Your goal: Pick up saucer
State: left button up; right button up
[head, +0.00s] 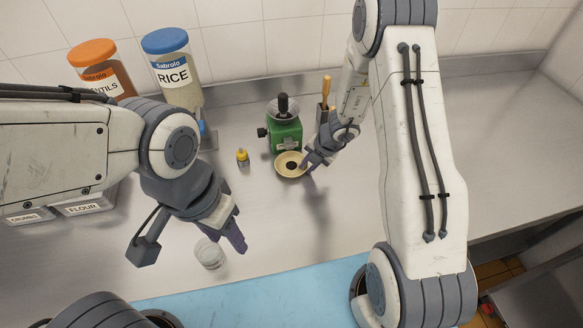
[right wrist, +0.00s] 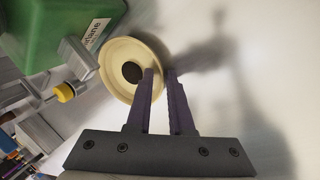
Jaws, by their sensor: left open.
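The saucer (head: 287,172) is a small round cream-yellow dish with a dark centre, beside the green grinder on the counter. It also shows in the right wrist view (right wrist: 117,88). My right gripper (head: 304,167) is at the saucer's right edge. In the right wrist view its dark purple fingers (right wrist: 160,72) straddle the rim, one over the dish and one outside it. A narrow gap shows between them; I cannot tell whether they grip the rim. My left gripper (head: 238,238) is open and empty, above the counter near a glass jar.
The green grinder (head: 287,136) stands right behind the saucer. A small yellow-capped bottle (head: 243,157) is to its left. The glass jar (head: 209,254) stands nearer the front. Rice (head: 172,70) and lentil (head: 99,70) jars are at the back left. The counter at right is clear.

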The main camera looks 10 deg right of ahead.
jog(key=shift+c, duration=0.3)
grip_shut()
jog(key=shift+r, duration=0.1)
dwell(1.0)
